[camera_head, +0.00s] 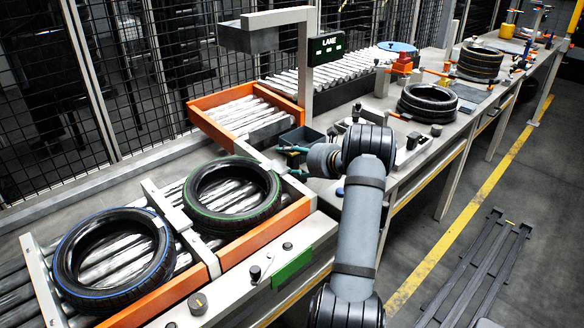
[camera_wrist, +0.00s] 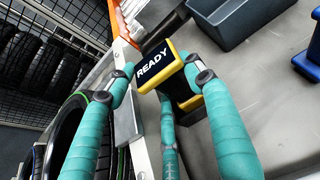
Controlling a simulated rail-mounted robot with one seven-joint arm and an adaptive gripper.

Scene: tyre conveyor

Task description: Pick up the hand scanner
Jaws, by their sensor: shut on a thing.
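The hand scanner (camera_wrist: 160,68) is yellow and black with a display that reads READY. In the wrist view it sits between the teal fingers of my gripper (camera_wrist: 163,76), which is shut on it. Its lower part is partly hidden behind the fingers. In the head view my gripper (camera_head: 290,159) is over the bench beside the roller conveyor, and I cannot make out the scanner there.
A dark bin (camera_head: 302,139) stands close to my gripper; it also shows in the wrist view (camera_wrist: 232,20). A green-striped tyre (camera_head: 262,212) and a blue-striped tyre (camera_head: 72,284) lie on the rollers. More tyres (camera_head: 428,103) are stacked farther back.

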